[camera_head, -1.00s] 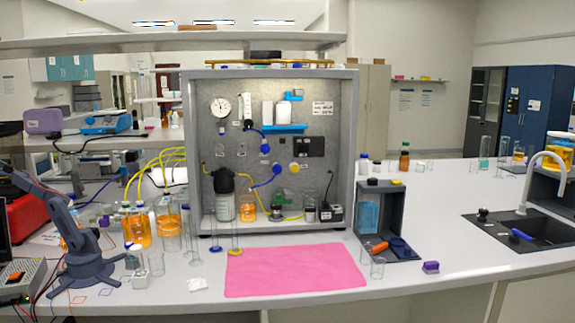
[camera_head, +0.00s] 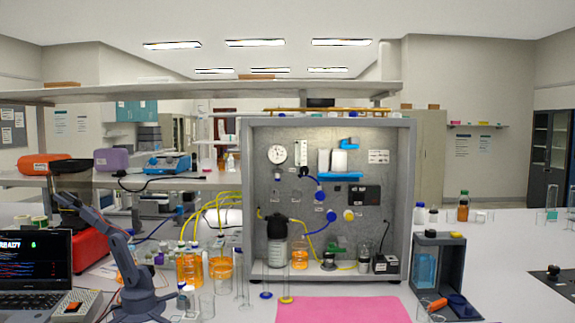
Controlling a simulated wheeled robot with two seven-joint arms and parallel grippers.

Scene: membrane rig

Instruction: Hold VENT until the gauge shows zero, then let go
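The membrane rig (camera_head: 398,200) is a grey open-fronted cabinet on the bench. Its round white gauge (camera_head: 277,154) is at the upper left of the back panel; the needle is too small to read. Blue knobs (camera_head: 331,215) and a yellow knob (camera_head: 348,215) sit at the middle of the panel, with a dark control box (camera_head: 363,195) to their right. The labels are too small to read, so I cannot tell which control is VENT. Neither of my grippers is in view.
A pink mat (camera_head: 345,310) lies before the rig. A small desktop robot arm (camera_head: 125,250), a laptop (camera_head: 35,265) and orange-filled bottles (camera_head: 189,266) stand to the left. A grey box (camera_head: 440,250) stands at the right.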

